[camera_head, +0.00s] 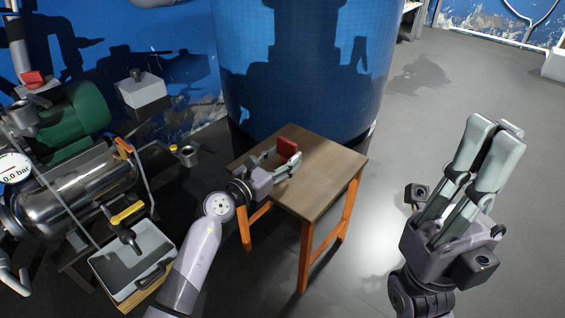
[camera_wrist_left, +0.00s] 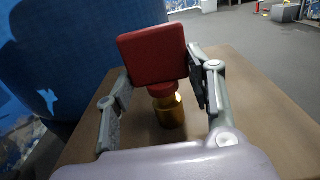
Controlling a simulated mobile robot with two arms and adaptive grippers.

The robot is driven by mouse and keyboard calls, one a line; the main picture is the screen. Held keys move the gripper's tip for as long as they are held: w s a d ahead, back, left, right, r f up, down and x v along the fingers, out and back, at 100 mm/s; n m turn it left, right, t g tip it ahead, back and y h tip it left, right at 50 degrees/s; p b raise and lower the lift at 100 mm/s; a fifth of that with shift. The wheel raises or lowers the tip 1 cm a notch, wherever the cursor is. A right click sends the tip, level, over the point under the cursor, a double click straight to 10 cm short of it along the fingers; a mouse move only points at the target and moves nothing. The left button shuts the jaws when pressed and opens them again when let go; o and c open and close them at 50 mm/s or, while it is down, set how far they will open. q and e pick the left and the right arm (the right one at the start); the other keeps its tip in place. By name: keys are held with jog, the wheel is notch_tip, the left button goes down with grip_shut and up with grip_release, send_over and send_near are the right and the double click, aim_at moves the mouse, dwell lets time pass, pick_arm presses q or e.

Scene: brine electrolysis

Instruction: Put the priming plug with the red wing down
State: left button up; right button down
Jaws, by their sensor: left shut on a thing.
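The priming plug has a square red wing (camera_head: 287,150) and a brass body. My left gripper (camera_head: 277,162) is shut on it above the wooden table (camera_head: 322,180). In the left wrist view the red wing (camera_wrist_left: 153,55) stands up between the fingers, with the brass body (camera_wrist_left: 169,111) below it, close to the tabletop. I cannot tell whether the brass end touches the wood. My right gripper (camera_head: 490,142) is raised at the right, away from the table, its fingers together with nothing visible between them.
A large blue tank (camera_head: 305,75) stands right behind the table. At left are a steel vessel (camera_head: 85,185) with a green motor (camera_head: 72,125), and a grey tray (camera_head: 160,243) with a yellow-handled tool (camera_head: 128,214). The front and right of the tabletop are bare.

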pick_arm(q)
jog(key=shift+r, duration=0.1)
jog(key=shift+f, duration=0.25)
jog(key=o, duration=1.3)
jog(key=shift+r, duration=0.1)
